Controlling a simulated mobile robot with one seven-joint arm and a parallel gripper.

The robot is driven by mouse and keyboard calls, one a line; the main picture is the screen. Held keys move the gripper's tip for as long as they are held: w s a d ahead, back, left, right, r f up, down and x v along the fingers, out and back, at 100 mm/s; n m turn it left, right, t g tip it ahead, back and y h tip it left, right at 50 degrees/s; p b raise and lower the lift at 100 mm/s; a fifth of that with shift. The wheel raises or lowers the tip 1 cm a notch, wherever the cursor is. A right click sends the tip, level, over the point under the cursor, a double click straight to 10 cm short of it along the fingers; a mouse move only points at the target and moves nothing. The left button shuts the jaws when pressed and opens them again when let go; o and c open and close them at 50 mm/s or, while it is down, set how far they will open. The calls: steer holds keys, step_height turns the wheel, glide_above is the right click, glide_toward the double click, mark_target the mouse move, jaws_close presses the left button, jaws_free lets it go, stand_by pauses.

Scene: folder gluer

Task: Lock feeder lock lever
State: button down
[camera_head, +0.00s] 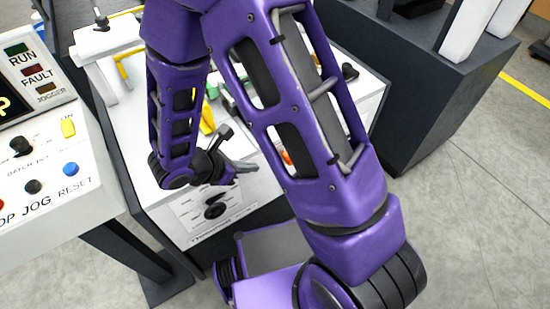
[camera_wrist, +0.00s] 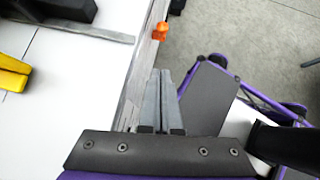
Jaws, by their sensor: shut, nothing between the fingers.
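A small orange handle (camera_wrist: 160,31) stands out at the machine's front edge in the wrist view, just past my fingertips. It looks like the feeder lock lever, though I cannot read a label or tell its position. An orange piece (camera_head: 287,157) shows through an opening in my arm in the head view and looks like the same part. My gripper (camera_head: 256,168) is shut and empty, beside the front edge of the white machine. In the wrist view my gripper (camera_wrist: 164,75) points toward the orange handle, with no clear contact. My arm hides much of the machine top.
A black knob (camera_head: 215,208) sits on the machine's front panel below my gripper. A control panel (camera_head: 60,215) with buttons stands at left. A yellow part (camera_wrist: 12,72) and a grey bar (camera_wrist: 85,30) lie on the white top. Open floor (camera_head: 480,200) is at right.

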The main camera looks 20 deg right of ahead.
steer(key=w+d+f, duration=0.3)
steer(key=d+f, duration=0.1)
steer(key=d, duration=0.3)
steer(key=shift+w+d+f, duration=0.2)
steer(key=shift+w+d, duration=0.1)
steer(key=shift+w, duration=0.1)
steer(key=shift+r, duration=0.1)
